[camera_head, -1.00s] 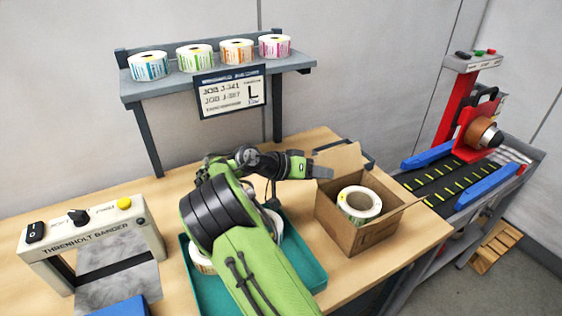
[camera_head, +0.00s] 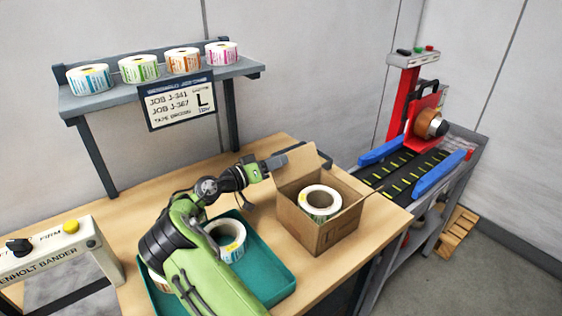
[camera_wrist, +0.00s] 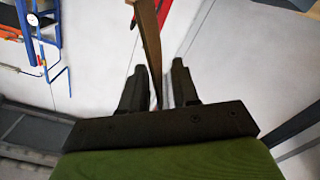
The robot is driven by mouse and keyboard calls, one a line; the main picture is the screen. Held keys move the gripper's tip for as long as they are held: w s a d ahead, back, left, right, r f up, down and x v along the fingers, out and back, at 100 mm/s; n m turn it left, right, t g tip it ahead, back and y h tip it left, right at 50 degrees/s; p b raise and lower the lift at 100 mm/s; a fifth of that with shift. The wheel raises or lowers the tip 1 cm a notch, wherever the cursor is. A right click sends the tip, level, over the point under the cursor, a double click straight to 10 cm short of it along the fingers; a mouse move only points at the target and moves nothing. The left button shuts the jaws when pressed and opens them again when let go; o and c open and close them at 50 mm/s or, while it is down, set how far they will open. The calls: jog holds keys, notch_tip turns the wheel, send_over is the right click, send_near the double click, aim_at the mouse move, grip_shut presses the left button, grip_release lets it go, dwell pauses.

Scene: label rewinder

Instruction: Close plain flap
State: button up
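The open cardboard box (camera_head: 313,231) stands on the bench with a white label roll (camera_head: 320,202) inside. A plain brown flap (camera_head: 306,160) stands up at its back left side. My gripper (camera_head: 284,160) is at this flap's upper left edge. In the wrist view my gripper (camera_wrist: 158,80) has its two dark fingers apart, and a brown flap (camera_wrist: 148,40) shows edge-on as a narrow strip running down between them. I cannot tell whether either finger touches it. The other flaps are hard to make out.
A teal tray (camera_head: 276,288) with label rolls lies left of the box, partly under my arm. A shelf (camera_head: 110,98) with several rolls stands behind. The bander (camera_head: 50,258) is at left. A conveyor (camera_head: 400,176) with blue rails stands at right.

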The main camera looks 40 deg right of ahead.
jog(key=shift+s+d, duration=0.1)
jog(key=shift+d, duration=1)
grip_shut()
dwell(0.6)
